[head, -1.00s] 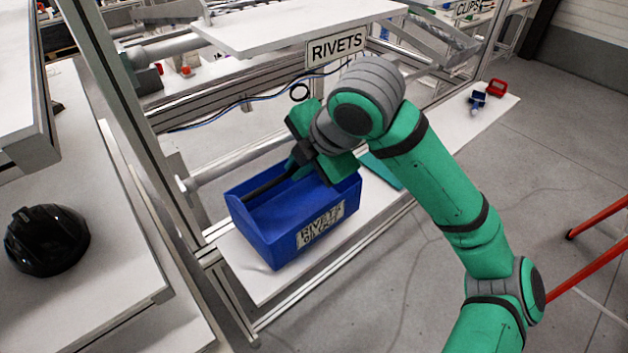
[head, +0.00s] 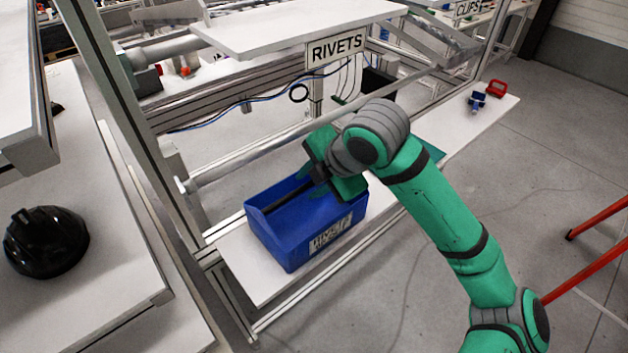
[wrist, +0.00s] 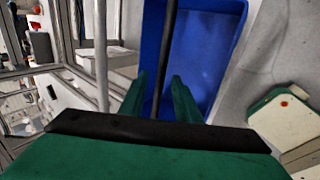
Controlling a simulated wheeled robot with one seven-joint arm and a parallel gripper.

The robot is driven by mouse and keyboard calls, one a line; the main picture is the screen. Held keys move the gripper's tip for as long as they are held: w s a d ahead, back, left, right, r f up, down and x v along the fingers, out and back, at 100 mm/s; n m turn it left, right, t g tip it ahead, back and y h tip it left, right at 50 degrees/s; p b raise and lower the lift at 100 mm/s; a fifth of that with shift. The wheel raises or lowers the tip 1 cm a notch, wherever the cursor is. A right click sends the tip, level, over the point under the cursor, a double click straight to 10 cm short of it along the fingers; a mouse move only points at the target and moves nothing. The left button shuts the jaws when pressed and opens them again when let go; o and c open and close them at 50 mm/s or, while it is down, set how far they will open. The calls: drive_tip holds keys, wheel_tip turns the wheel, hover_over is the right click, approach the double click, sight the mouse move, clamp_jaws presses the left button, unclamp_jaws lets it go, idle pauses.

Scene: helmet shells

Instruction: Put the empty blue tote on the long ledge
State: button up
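The blue tote (head: 283,240) has a RIVETS label on its front and a dark bar handle along its top. It is over the left part of the long white ledge (head: 252,278); I cannot tell whether its base touches the ledge or hovers just above it. My gripper (head: 318,178) is at the handle's right part, from above. The visible inside of the tote (wrist: 200,55) is bare blue.
A teal flat thing (head: 434,152) lies on the ledge, partly hidden by my arm. Small blue and red items (head: 495,90) are at its far right end. A RIVETS sign (head: 336,49) hangs from the shelf above. A black helmet shell (head: 45,240) sits on the left table.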

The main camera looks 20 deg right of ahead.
drive_tip(key=shift+s+d+r, duration=0.1)
drive_tip(key=shift+d, duration=0.1)
drive_tip(key=shift+s+r, duration=0.1)
drive_tip(key=shift+r, duration=0.05)
drive_tip(key=v, duration=1.1)
drive_tip(key=shift+r, duration=0.25)
